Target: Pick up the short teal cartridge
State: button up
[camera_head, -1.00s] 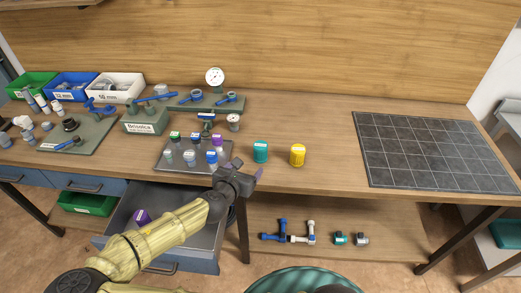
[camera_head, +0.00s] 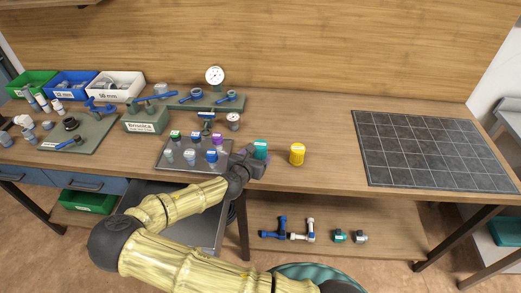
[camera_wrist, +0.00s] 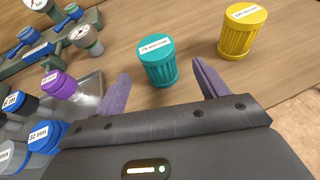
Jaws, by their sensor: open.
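The short teal cartridge (camera_head: 261,149) stands upright on the wooden bench, right of the grey tray. In the wrist view the teal cartridge (camera_wrist: 158,62) has a white label on top and ribbed sides. It sits just ahead of the fingertips, roughly between their lines. My gripper (camera_wrist: 160,85) is open and empty, with purple finger pads spread apart. In the head view my gripper (camera_head: 254,160) is at the bench's front edge, close in front of the cartridge and hiding its lower part.
A yellow cartridge (camera_head: 297,154) stands just to the right. A grey tray (camera_head: 167,157) of several capped cartridges, including a purple-capped one (camera_wrist: 59,84), is close on the left. A dark gridded mat (camera_head: 435,150) lies farther right. Bench between yellow cartridge and mat is clear.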

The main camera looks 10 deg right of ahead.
aim_at(258, 152)
jog(key=shift+x, duration=1.4)
jog(key=shift+w+d+p, duration=0.25)
jog(key=shift+w+p, duration=0.1)
jog(key=shift+p, duration=0.05)
jog(key=p+x, duration=0.1)
jog(key=x, duration=0.3)
jog(key=shift+w+f, duration=0.15)
jog(key=c, duration=1.1)
